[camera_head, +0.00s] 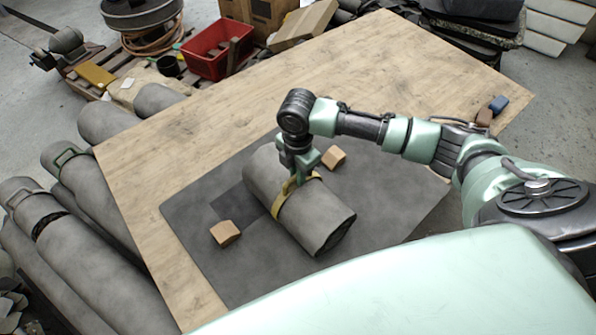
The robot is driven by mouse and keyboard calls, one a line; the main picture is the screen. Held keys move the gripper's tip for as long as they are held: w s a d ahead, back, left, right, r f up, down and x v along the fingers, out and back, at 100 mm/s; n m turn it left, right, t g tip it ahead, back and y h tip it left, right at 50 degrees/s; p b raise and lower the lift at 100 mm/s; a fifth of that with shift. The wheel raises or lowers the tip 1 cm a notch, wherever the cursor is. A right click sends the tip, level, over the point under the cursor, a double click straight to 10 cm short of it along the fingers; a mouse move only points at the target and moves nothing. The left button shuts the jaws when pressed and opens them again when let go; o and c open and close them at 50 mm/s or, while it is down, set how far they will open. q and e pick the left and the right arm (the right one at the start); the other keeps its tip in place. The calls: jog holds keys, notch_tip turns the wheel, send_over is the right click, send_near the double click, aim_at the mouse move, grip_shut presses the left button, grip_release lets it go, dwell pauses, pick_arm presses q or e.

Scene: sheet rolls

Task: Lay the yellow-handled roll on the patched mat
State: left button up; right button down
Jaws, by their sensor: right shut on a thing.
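The yellow-handled roll (322,220) is a thick grey sheet roll with a yellow band and handle around its middle. It lies at a slant over the dark grey patched mat (197,265); whether it touches the mat is hard to tell. The mat's darker patch (238,208) shows beside the roll's left side. My right gripper (297,180) comes down from above and is shut on the yellow handle (287,192); its fingertips are partly hidden. My left gripper is not in view.
Two tan blocks, one left of the roll (225,232) and one right (333,158), sit on the mat. Grey rolls (75,255) lie left of the table. A red crate (217,50) stands beyond the far edge.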

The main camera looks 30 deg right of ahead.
jog(key=shift+w+r, duration=0.15)
jog(key=c, duration=1.7)
grip_release()
jog(key=shift+s+f, duration=0.2)
jog(key=shift+f, duration=0.05)
jog(key=shift+o, duration=1.2)
jog(key=shift+s+r, duration=0.1)
jog(key=shift+r, duration=0.5)
notch_tip(320, 180, up, 11)
jog(key=b, duration=0.1)
